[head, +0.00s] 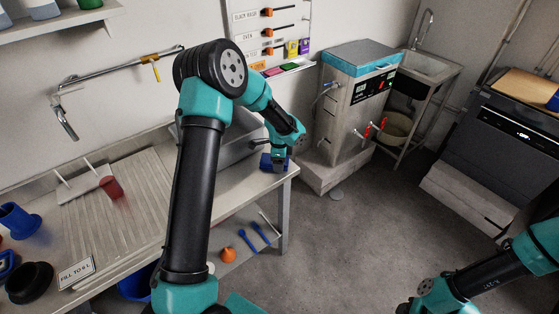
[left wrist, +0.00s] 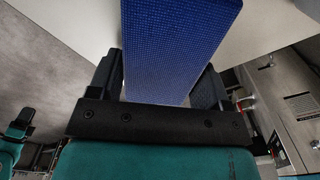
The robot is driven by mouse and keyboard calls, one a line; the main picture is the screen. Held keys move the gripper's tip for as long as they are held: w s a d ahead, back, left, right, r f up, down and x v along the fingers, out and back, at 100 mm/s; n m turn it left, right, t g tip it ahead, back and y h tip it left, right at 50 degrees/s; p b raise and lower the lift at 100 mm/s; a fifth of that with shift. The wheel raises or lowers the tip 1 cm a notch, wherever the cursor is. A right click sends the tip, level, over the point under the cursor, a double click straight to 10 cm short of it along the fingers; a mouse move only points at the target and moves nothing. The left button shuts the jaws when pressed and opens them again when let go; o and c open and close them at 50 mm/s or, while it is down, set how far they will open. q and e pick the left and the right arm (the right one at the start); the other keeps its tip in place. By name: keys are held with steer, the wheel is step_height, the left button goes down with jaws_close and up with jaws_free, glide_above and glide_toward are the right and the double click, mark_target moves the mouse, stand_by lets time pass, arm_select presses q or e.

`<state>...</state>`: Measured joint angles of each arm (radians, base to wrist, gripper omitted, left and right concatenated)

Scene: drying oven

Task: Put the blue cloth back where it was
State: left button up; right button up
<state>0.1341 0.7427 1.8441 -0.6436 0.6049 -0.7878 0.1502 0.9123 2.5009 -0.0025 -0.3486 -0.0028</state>
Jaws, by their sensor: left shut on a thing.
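The blue cloth (left wrist: 180,45) is a folded blue block with a fine woven texture in the left wrist view. My left gripper (left wrist: 160,85) is shut on it, with one dark finger on each side. In the head view my left gripper (head: 279,165) is at the right end of the bench, and a blue bit of the cloth (head: 266,161) shows beside the fingers. I cannot tell whether the cloth touches the bench top. My right gripper (head: 405,307) is at the bottom edge of the head view, and its fingers are too small and cut off to read.
A steel oven-like cabinet (head: 350,110) stands right of the bench. The floor (head: 370,240) in front is clear.

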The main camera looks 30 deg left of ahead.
arm_select(q)
steer(key=o, duration=1)
steer(key=shift+f, duration=0.1)
steer(key=shift+c, duration=0.2)
step_height(320, 180, up, 12)
stand_by(0.4)
